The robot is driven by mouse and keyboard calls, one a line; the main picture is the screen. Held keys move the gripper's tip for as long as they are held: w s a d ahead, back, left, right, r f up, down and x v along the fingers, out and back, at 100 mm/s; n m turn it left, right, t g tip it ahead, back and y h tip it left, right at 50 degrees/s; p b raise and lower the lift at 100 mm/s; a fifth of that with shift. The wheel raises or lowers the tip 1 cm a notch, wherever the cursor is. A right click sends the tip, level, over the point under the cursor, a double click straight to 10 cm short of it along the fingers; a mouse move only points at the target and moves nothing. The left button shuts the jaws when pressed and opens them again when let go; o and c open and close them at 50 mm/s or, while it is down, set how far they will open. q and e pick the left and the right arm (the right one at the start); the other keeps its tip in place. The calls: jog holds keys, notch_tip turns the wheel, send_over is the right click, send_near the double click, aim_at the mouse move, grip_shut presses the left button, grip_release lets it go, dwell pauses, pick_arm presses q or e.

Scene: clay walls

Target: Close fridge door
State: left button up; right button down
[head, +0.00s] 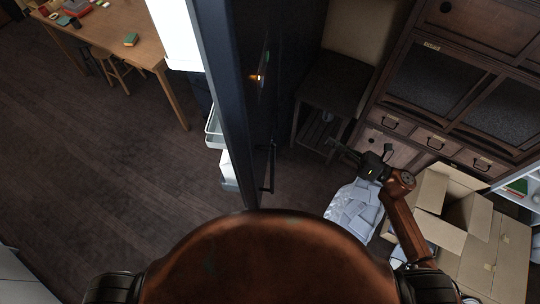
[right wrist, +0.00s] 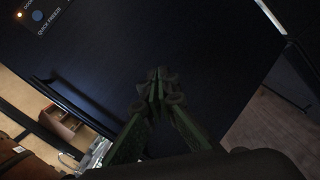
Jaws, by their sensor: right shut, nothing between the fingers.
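The dark navy fridge door (head: 232,100) stands open in the head view, seen nearly edge-on, with white inner bins (head: 214,130) on its left side. A long dark handle (head: 270,168) runs along its outer face on the right. My right gripper (head: 345,150) is to the right of the door, apart from it, shut and empty. In the right wrist view its closed fingers (right wrist: 160,85) point at the dark outer face of the door (right wrist: 190,45), where a "QUICK FREEZE" label shows at the top left. Contact cannot be told there. My left gripper is out of view.
A small dark side table (head: 335,85) and a wooden cabinet (head: 440,100) stand at the right. An open cardboard box (head: 450,205) and a pale bag (head: 353,210) lie near my right arm. A wooden table (head: 120,35) and stool are at the upper left. The left floor is clear.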

jog(key=s+a+r+n+g+y, duration=0.2)
jog(key=s+a+r+n+g, duration=0.55)
jog(key=s+n, duration=0.4)
jog(key=p, duration=0.4)
send_near(258, 156)
jog(key=shift+n, duration=0.25)
jog(key=a, duration=0.2)
jog(key=w+a, duration=0.1)
jog(key=a, duration=0.2)
jog(key=shift+w+a, duration=0.1)
jog(key=shift+a, duration=0.1)
jog(key=shift+w+a+f, duration=0.1)
jog(key=shift+a+f, duration=0.1)
jog(key=shift+a, duration=0.5)
jog(key=shift+a, duration=0.1)
